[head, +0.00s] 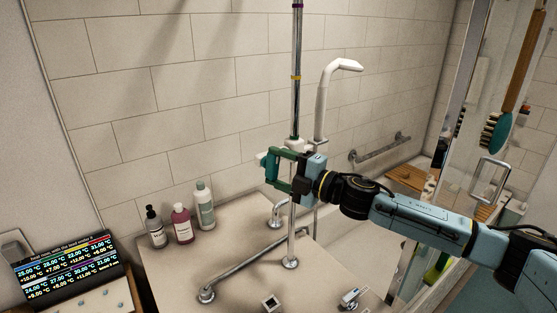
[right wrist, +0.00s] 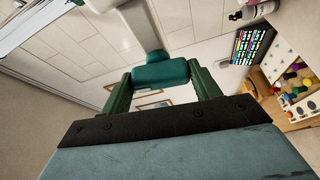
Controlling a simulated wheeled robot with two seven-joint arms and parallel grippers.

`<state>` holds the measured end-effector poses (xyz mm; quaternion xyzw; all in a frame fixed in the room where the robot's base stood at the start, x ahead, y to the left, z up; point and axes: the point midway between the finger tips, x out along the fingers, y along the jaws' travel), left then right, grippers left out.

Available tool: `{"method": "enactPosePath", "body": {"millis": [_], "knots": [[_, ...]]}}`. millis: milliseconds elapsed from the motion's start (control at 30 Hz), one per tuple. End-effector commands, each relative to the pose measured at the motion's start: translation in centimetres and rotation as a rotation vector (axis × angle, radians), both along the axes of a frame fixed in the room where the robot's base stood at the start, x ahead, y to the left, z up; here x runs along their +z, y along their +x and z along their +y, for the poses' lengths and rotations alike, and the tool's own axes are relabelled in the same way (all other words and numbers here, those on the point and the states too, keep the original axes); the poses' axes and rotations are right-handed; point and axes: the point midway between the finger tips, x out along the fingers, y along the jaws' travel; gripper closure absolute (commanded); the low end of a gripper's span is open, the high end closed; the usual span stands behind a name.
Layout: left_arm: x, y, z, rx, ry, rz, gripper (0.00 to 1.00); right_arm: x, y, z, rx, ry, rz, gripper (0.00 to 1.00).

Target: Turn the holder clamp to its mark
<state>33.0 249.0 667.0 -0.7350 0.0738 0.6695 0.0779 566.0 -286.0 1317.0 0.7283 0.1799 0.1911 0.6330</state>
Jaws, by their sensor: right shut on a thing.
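The rail carries a yellow band (head: 296,77) and a purple band near the top. I cannot tell which mark belongs to the clamp. My left gripper is not in view.
Several bottles, including a pink one (head: 181,223), stand left on the beige ledge. A dark display (head: 70,268) is at lower left. Chrome grab bars (head: 240,265) sit below the gripper. A glass panel and hanging brush (head: 495,130) are at right.

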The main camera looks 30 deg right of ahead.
Motion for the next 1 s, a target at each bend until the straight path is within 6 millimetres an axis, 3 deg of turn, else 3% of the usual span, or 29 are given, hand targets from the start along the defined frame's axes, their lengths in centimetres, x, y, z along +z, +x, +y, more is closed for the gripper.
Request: {"method": "enactPosePath", "body": {"millis": [300,867,900,1000], "knots": [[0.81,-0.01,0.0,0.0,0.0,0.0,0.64,0.39,0.05,-0.04,0.0,-0.126,-0.023,0.61],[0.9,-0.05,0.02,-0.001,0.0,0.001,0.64,0.3,0.05,-0.04,-0.001,-0.152,-0.026,0.61],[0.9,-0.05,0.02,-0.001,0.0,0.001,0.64,0.3,0.05,-0.04,-0.001,-0.152,-0.026,0.34],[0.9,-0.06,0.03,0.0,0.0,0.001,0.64,0.26,0.04,-0.03,-0.001,-0.151,-0.025,0.21]]}}
